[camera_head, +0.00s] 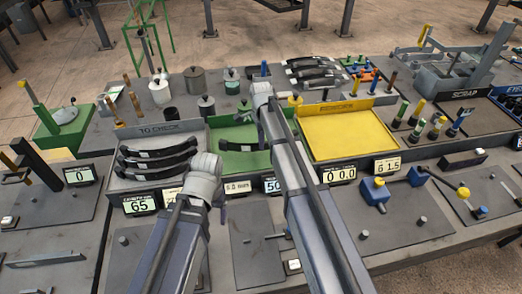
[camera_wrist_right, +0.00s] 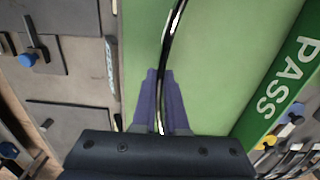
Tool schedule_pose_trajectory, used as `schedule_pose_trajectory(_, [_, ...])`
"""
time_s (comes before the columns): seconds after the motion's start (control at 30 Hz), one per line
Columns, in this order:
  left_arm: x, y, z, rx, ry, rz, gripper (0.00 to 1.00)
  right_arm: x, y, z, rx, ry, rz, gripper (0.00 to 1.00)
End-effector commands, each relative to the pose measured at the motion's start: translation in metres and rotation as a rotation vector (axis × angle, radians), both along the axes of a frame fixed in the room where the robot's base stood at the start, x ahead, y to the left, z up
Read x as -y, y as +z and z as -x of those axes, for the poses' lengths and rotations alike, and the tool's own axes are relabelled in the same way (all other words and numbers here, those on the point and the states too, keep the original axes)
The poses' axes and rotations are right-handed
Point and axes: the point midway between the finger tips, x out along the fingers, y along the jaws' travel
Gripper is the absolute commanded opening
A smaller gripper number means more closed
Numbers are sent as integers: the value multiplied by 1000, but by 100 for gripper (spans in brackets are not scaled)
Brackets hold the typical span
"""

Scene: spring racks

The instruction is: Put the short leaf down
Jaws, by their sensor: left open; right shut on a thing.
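The short leaf is a thin dark curved strip (camera_wrist_right: 176,22) in the right wrist view. My right gripper (camera_wrist_right: 160,100) is shut on it, its purple fingers on both sides of the strip, above the green PASS tray (camera_wrist_right: 225,60). In the head view a dark strip with a pale label (camera_head: 238,147) shows over the green tray (camera_head: 222,128), beside my right arm. My right gripper's fingertips are hidden there. Whether the leaf touches the tray floor I cannot tell. My left gripper (camera_head: 207,178) is open and empty, in front of the tray, its fingers hardly visible.
The grey TO CHECK tray (camera_head: 135,180) with several dark leaves lies left of the green tray. An empty yellow tray (camera_head: 345,135) lies to the right. Weights and pots stand behind. Small displays (camera_head: 140,204) line the front. More black leaves (camera_head: 313,75) lie at the back.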

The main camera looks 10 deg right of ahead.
Motion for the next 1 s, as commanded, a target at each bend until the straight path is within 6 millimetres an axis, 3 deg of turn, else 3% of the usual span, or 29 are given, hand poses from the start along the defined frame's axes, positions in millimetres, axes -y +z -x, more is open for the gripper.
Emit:
schedule_pose_trajectory(0.3, [0, -35, 0, 0, 0, 0, 77, 0, -35, 0, 0, 0, 0, 0])
schedule_pose_trajectory(0.77, [0, -38, 0, 0, 0, 0, 77, 0, -38, 0, 0, 0, 0, 0])
schedule_pose_trajectory(0.8, [0, -37, 0, 0, 0, 0, 77, 0, -37, 0, 0, 0, 0, 14])
schedule_pose_trajectory(1.0, [0, -37, 0, 0, 0, 0, 77, 0, -36, 0, 0, 0, 0, 37])
